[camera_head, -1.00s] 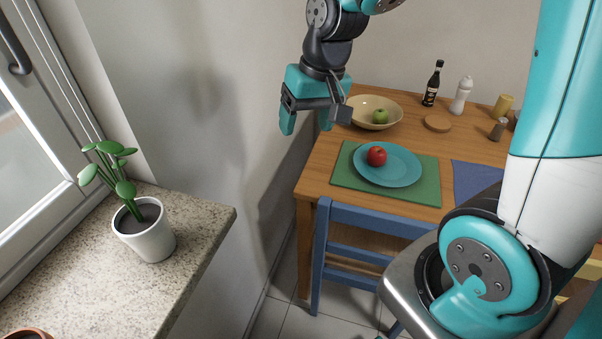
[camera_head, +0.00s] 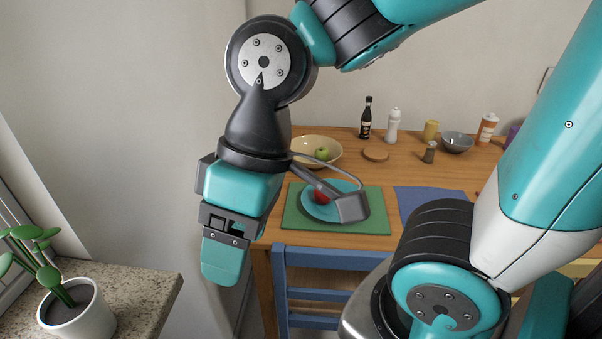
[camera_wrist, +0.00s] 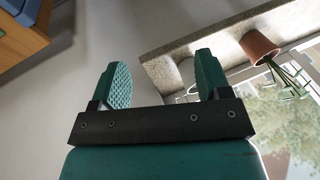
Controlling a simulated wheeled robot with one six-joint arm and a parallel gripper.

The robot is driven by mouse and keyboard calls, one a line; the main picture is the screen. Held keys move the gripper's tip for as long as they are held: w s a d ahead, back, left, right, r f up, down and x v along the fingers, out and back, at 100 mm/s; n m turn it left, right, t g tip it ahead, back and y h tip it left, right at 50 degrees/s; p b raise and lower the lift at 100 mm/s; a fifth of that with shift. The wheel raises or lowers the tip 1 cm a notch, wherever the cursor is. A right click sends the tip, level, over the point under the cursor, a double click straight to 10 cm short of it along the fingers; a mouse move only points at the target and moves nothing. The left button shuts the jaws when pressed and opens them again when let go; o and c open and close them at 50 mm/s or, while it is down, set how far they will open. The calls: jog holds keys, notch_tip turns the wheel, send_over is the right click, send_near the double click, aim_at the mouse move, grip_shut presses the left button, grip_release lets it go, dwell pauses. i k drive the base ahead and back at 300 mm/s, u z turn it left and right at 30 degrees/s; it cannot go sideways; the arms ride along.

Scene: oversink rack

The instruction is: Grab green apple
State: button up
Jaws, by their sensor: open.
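The green apple (camera_head: 322,154) sits in a cream bowl (camera_head: 303,148) at the back left of the wooden table, in the head view. My gripper (camera_head: 224,262) hangs in front and to the left of the bowl, pointing down, apart from the apple. In the wrist view my gripper (camera_wrist: 162,85) has its two fingers spread, with nothing between them. The apple does not show in the wrist view.
A red apple (camera_head: 322,196) lies on a blue plate (camera_head: 308,209) over a green placemat (camera_head: 376,222). A dark bottle (camera_head: 366,120) and white bottle (camera_head: 392,127) stand behind. A blue chair (camera_head: 320,259) stands at the table's front. A potted plant (camera_head: 84,318) stands on the sill at left.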

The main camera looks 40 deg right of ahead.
aim_at(322, 153)
jog(key=z, duration=0.55)
jog(key=k, duration=1.25)
jog(key=u, duration=0.25)
jog(key=i, duration=1.1)
jog(key=z, duration=0.4)
jog(key=i, duration=0.55)
jog(key=z, duration=0.55)
